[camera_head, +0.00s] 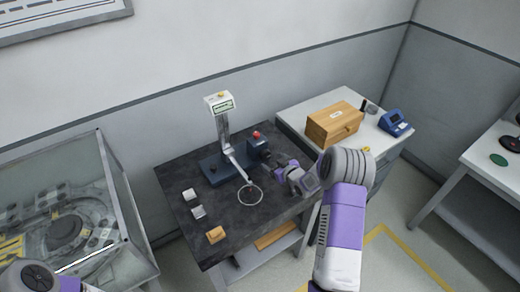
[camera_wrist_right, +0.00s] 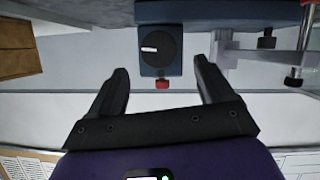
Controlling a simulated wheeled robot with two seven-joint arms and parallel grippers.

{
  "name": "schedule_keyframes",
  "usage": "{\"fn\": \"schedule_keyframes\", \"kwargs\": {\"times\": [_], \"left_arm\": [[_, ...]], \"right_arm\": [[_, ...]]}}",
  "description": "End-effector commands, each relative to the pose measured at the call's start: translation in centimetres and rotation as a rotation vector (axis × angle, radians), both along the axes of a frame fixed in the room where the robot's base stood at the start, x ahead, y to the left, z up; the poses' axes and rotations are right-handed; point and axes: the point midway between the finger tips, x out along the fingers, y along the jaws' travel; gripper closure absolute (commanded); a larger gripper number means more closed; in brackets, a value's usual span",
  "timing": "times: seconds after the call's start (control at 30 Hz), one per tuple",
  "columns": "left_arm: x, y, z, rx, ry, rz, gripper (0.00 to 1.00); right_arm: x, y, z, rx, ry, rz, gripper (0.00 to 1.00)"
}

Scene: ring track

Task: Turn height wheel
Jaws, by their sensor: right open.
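The height wheel looks to be a round black knob (camera_wrist_right: 155,49) with a white mark, on the face of a blue block in the right wrist view. In the head view the blue block (camera_head: 258,148) stands at the right end of the device's blue base (camera_head: 214,170); the knob is hard to make out there. My right gripper (camera_head: 272,163) is beside the block at the right. In the wrist view my right gripper (camera_wrist_right: 160,72) is open and empty, its fingers apart, with the knob ahead between them and apart from both. My left gripper is not in view.
A red button (camera_head: 256,134) tops the block. The device has an upright post with a display (camera_head: 220,103) and a ring (camera_head: 249,194) over the dark table (camera_head: 184,229). Small blocks lie at the left. A wooden box (camera_head: 335,125) stands on the table behind.

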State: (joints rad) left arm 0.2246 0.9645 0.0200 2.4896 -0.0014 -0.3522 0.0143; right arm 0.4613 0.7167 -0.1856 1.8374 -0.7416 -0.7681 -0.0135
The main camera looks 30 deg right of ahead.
Motion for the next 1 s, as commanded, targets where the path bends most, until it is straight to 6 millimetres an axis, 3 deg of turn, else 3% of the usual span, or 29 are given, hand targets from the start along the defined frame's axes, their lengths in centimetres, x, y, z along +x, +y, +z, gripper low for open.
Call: {"fn": "schedule_keyframes", "kwargs": {"times": [0.53,0.97,1.0], "left_arm": [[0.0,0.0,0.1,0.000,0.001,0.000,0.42],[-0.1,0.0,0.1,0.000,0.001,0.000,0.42],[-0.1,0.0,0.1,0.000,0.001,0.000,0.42]], "right_arm": [[6.1,0.0,-2.5,-0.004,-0.002,0.002,0.19],[6.8,0.1,-2.8,-0.003,-0.002,0.001,0.19],[6.8,0.0,-2.8,-0.003,-0.002,0.001,0.24]]}}
